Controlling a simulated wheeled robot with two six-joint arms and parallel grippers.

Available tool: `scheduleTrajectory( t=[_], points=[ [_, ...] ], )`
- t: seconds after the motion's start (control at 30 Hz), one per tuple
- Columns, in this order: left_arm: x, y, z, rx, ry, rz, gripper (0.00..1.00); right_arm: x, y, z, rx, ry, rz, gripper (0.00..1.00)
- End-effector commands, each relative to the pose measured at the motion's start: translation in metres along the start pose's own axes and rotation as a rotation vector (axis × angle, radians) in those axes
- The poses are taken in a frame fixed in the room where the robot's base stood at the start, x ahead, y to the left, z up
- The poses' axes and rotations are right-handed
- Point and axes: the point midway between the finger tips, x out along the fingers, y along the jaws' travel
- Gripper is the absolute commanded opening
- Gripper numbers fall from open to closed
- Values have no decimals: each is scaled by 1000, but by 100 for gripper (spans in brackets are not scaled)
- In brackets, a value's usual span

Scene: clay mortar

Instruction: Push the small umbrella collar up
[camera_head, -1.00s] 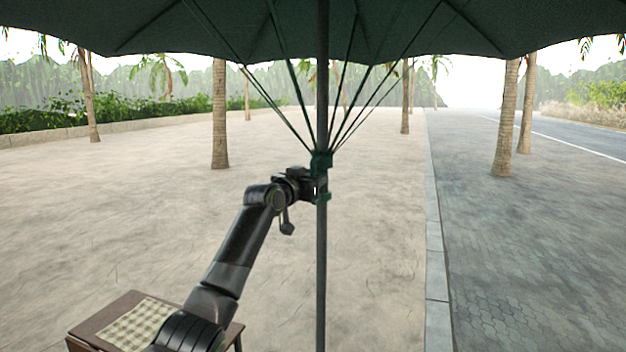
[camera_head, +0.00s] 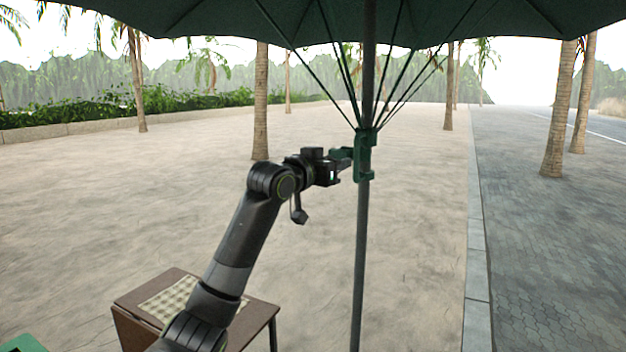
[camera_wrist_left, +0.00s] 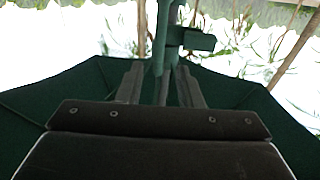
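The green umbrella canopy (camera_head: 300,22) spreads across the top of the head view, on a dark pole (camera_head: 361,260). The green collar (camera_head: 365,158) sits around the pole just below the meeting point of the ribs. It also shows upside down in the left wrist view (camera_wrist_left: 168,38), with a tab on one side. My left gripper (camera_head: 342,160) is at the left side of the collar, at about its height. In the wrist view its two fingers (camera_wrist_left: 160,82) stand apart, with green in the gap; whether they touch the collar is unclear. My right gripper is out of view.
A small brown table (camera_head: 140,320) with a checkered cloth stands at lower left, under my left arm. A green object (camera_head: 22,343) is cut off at the corner. Palm trunks (camera_head: 261,100) stand farther back. The sandy ground around the pole is clear.

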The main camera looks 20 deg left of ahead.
Motion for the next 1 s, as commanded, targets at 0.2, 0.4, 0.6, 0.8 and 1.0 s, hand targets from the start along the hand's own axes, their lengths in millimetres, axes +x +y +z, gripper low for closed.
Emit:
scheduleTrajectory(
  t=[0.2,0.4,0.6,0.8,1.0],
  points=[
    [-40,-1,4,5,2,-2,33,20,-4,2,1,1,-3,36],
    [-65,-1,2,3,1,-1,33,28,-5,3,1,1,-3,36],
    [-74,0,1,1,0,0,33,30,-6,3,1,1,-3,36],
    [-74,0,0,0,-1,0,33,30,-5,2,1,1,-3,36],
    [-74,0,1,0,-1,0,33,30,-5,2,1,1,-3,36]
  ],
)
